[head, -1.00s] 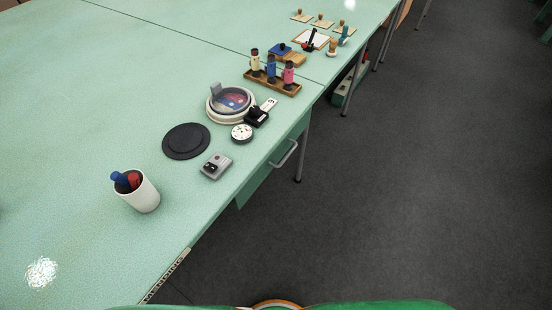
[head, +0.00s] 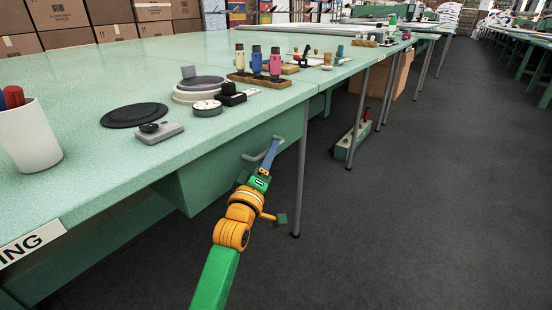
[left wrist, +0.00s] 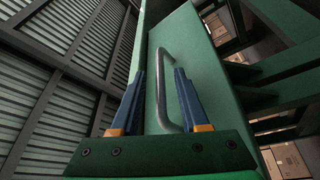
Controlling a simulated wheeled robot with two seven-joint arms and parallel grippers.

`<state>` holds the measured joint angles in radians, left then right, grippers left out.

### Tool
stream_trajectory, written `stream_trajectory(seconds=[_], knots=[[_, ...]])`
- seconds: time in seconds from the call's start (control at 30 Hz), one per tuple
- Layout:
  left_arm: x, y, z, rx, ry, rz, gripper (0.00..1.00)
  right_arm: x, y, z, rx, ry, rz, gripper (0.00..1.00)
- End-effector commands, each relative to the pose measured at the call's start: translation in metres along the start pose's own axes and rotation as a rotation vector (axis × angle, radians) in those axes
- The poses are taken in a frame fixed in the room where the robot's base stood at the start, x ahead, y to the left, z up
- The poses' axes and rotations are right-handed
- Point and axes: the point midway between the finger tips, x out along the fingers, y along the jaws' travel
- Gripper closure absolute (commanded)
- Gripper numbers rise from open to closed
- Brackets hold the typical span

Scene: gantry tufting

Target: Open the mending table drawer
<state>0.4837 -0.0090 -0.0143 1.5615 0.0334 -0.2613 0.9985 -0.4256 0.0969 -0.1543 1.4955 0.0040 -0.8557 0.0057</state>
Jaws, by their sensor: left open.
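The mending table drawer (head: 228,168) is a green box under the tabletop, its front roughly in line with the table edge. Its grey bar handle (head: 250,157) shows beside my left gripper (head: 270,154), which reaches it from below. In the left wrist view the handle (left wrist: 162,95) stands between the blue fingers of my left gripper (left wrist: 160,80), in front of the green drawer front (left wrist: 185,50). The fingers are open, with a gap on both sides of the bar. My right gripper is not in view.
The mending table (head: 110,175) holds a white cup (head: 28,138), a black disc (head: 134,115), a grey device (head: 160,132) and a tray of bottles (head: 258,80). A grey table leg (head: 300,180) stands just right of the drawer. The floor to the right is clear.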

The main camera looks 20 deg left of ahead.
Motion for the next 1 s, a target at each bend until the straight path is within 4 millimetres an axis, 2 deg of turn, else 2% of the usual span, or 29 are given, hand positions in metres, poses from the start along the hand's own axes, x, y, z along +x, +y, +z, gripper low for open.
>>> stream_trajectory(seconds=[0.2,0.5,0.57,0.67,0.7,1.0], knots=[[0.023,-0.002,0.001,0.0,-0.001,0.0,0.55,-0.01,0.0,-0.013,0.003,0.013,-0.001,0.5],[0.026,-0.001,0.001,0.002,-0.002,-0.002,0.55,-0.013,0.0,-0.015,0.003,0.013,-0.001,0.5],[0.026,-0.001,0.001,0.002,-0.002,-0.002,0.69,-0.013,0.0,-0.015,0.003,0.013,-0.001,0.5],[0.026,-0.001,0.001,0.002,-0.002,-0.002,0.96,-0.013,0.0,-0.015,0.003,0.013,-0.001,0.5],[0.026,-0.001,0.001,0.002,-0.002,-0.002,1.0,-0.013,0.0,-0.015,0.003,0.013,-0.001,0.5],[0.026,-0.001,0.001,0.002,-0.002,-0.002,1.0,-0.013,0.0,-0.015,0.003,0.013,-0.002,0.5]])
